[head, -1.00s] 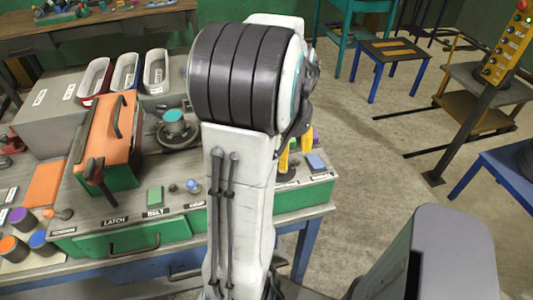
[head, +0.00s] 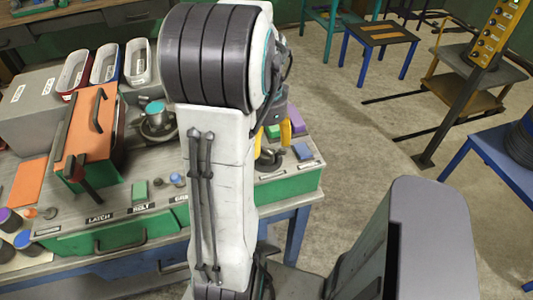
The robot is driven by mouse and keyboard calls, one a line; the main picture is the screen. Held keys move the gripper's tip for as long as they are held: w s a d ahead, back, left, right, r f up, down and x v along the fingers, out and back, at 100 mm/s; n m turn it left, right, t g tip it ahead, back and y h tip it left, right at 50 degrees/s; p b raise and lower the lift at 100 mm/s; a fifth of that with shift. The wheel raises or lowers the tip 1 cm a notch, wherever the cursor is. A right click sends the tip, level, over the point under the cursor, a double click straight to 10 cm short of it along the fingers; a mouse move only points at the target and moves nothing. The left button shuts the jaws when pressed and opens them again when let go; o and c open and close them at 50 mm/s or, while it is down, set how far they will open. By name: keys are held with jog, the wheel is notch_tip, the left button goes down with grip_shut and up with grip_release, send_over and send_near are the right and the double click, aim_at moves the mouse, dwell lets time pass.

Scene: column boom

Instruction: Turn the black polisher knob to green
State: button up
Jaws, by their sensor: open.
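A dark round knob-like part (head: 270,160) sits on the bench's right part, partly hidden behind my arm. It looks like the black polisher knob, but its pointer and any green mark on it cannot be made out. My gripper (head: 273,135) shows just right of my arm, its yellow fingers apart and empty. The fingers appear just above and behind the dark part; whether they touch it cannot be told. A label near it is too small to read.
The grey bench top (head: 150,185) holds an orange-lidded box (head: 90,125), a teal-topped round part (head: 155,112), a green block (head: 139,190) and a blue pad (head: 303,151). Several bins stand behind. A green patch and a purple block (head: 296,117) show by the gripper.

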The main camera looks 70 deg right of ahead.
aim_at(266, 150)
jog(key=shift+f, duration=2.7)
jog(key=shift+c, duration=0.2)
jog(key=c, duration=1.2)
jog(key=shift+n, duration=0.4)
jog(key=n+b, duration=0.1)
jog(key=n, duration=0.3)
jog(key=shift+a+f+n, duration=0.1)
jog(key=shift+n, duration=0.3)
jog(key=n+b, duration=0.1)
jog(key=n, duration=0.4)
jog(key=shift+n, duration=0.7)
